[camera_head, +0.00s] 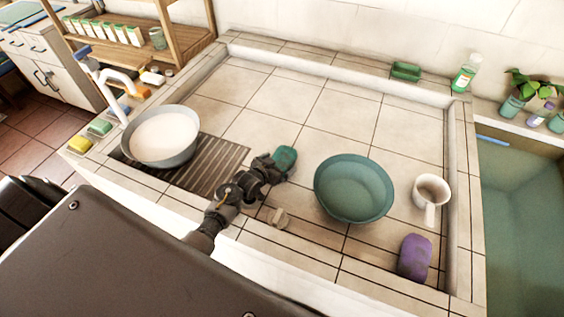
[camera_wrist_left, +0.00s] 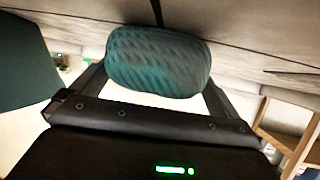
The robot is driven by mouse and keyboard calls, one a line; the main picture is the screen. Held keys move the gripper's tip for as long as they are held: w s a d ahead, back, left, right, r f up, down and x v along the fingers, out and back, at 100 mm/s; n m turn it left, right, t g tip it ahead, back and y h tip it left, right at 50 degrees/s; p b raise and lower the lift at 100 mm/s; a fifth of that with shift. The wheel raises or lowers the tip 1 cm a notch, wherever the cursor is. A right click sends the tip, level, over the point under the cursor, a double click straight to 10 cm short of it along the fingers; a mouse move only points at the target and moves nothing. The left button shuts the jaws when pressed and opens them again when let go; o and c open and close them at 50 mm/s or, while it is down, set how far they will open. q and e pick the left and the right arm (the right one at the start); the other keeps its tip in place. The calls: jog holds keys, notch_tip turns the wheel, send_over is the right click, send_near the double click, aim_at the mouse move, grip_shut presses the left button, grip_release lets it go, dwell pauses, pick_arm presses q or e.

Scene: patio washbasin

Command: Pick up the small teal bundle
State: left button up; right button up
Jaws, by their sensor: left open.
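The small teal bundle (camera_head: 286,157) lies on the tiled counter between the grey basin and the teal bowl. In the left wrist view the bundle (camera_wrist_left: 158,62) shows its ribbed surface at the top middle. My left gripper (camera_head: 272,164) reaches the bundle from its lower left. Its two fingers (camera_wrist_left: 158,88) stand apart, one on each side of the bundle's near part. I cannot tell whether either finger touches it. The far end of the bundle is clear of the fingers. My right gripper is not seen.
A teal bowl (camera_head: 353,189) stands close on the right. A white mug (camera_head: 430,195) and a purple block (camera_head: 414,257) are farther right. A grey basin (camera_head: 161,137) sits on a ribbed drain mat (camera_head: 212,160) at left. A small beige item (camera_head: 278,217) lies near the arm. Tiles behind the bundle are clear.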

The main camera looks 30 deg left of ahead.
pick_arm(q)
jog(key=shift+w+f, duration=0.1)
jog(key=c, duration=0.9)
jog(key=shift+c, duration=0.2)
